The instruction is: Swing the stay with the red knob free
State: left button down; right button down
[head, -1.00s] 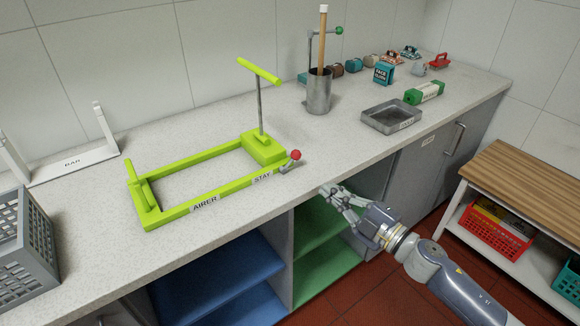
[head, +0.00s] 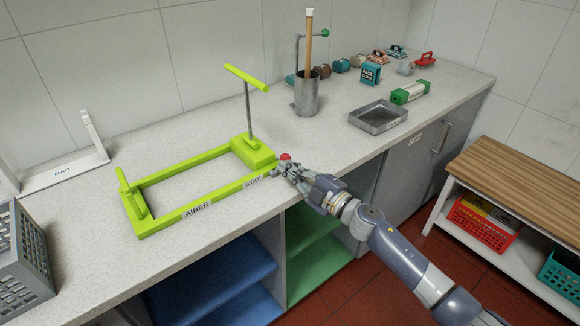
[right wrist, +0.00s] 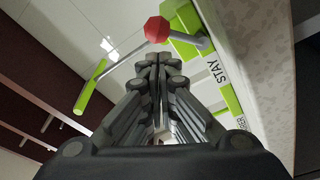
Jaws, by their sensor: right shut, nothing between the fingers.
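The lime-green airer frame (head: 160,223) lies on the worktop, labelled AIRER and STAY on its front rail. Its stay is a short grey lever with a red knob (head: 285,157) at the frame's right front corner. In the right wrist view the red knob (right wrist: 157,29) and grey lever (right wrist: 195,41) show just beyond the fingertips. My right gripper (head: 284,170) is shut and empty, close to the knob on its near side; whether it touches cannot be told. The fingers partly hide the lever in the head view. My left gripper is not in view.
A grey post with a lime crossbar (head: 246,77) rises from the frame's right end. A metal pot (head: 306,95) with a wooden stick, a grey tray (head: 378,117) and a green box (head: 410,92) stand farther back. A grey crate (head: 22,250) is at left.

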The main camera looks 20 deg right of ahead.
jog(key=shift+w+f, duration=0.15)
jog(key=shift+w, duration=0.4)
jog(key=shift+d, duration=0.1)
jog(key=shift+w+d+f+m, duration=0.25)
jog(key=shift+w+m, duration=0.1)
jog(key=shift+m, duration=0.25)
jog(key=shift+w+d+f+m, duration=0.15)
jog(key=shift+d+m, duration=0.1)
jog(key=shift+m, duration=0.45)
